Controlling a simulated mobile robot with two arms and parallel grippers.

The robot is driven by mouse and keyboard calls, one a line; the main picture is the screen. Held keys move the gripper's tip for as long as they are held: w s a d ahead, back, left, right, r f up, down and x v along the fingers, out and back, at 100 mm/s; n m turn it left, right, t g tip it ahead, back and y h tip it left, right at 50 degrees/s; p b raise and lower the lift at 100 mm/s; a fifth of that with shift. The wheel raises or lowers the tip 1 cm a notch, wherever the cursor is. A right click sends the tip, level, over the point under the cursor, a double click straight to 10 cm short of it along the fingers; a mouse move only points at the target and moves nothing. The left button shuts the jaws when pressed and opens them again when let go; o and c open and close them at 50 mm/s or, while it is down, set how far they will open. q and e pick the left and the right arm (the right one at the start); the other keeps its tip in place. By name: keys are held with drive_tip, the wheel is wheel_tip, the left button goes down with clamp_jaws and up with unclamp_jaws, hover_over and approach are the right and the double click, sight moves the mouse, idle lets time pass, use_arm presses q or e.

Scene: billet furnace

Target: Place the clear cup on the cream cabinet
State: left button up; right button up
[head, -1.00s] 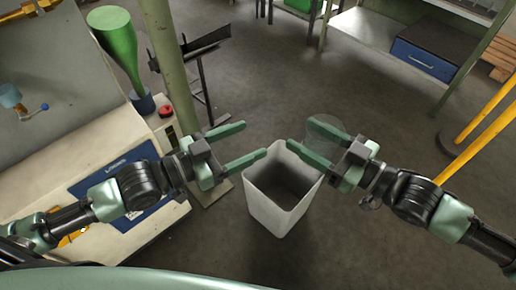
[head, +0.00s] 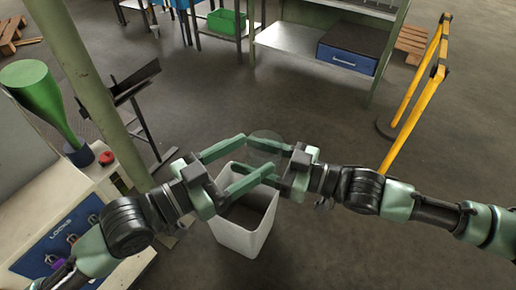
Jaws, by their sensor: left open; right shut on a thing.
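The clear cup (head: 265,142) is see-through and faint, held above the floor in the middle of the head view. My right gripper (head: 268,160), coming from the right, is shut on it. My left gripper (head: 256,156) is open, its two fingers pointing right at the cup; they overlap the cup and the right fingers in the picture, and I cannot tell whether they touch. The cream cabinet (head: 40,214) stands at the left, with a blue panel marked LOCKS on it, partly hidden by my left arm.
A green flared vessel (head: 38,90) and a red button (head: 106,158) are at the cabinet. A green post (head: 85,75) rises beside it. A white bin (head: 238,238) stands below my grippers. A yellow barrier (head: 425,90) and shelving with a blue drawer box (head: 348,60) lie beyond open floor.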

sight(259, 151)
use_arm(q)
drive_tip(key=shift+x, duration=1.6)
drive_tip(key=c, duration=0.9)
drive_tip(key=shift+c, duration=1.1)
use_arm(e)
drive_tip(key=o, duration=1.4)
